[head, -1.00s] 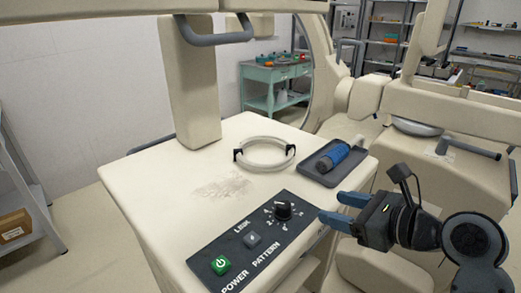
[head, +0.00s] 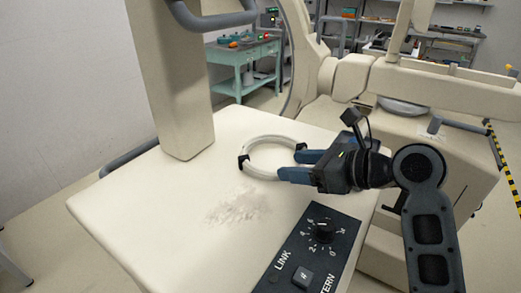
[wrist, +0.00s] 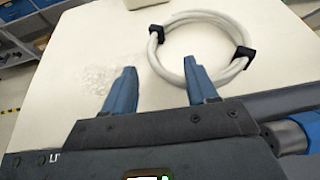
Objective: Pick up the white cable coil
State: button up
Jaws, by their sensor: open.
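The white cable coil (head: 257,173) is a ring with two black clips, lying flat on the cream cart top (head: 165,200). My gripper (head: 296,165) is open and empty, with blue fingers pointing left at the coil's right side in the head view. In the wrist view the coil (wrist: 205,15) lies just beyond my fingertips (wrist: 160,66). The right finger overlaps the coil's near edge, and the left finger is outside the ring. I cannot tell whether a finger touches the cable, or its exact height over it.
A control panel (head: 318,245) with a knob is at the cart's front. A cream post (head: 172,90) rises behind the coil.

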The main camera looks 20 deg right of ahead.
aim_at(259, 165)
jog(key=x, duration=0.2)
jog(key=shift+w+a, duration=0.15)
jog(key=shift+w, duration=0.1)
jog(key=x, duration=0.4)
jog(key=shift+s+a+r, duration=0.1)
jog(key=shift+a, duration=0.3)
jog(key=shift+w+a+f, duration=0.25)
jog(key=shift+w+a, duration=0.05)
jog(key=shift+w, duration=0.2)
jog(key=shift+c, duration=0.3)
grip_shut()
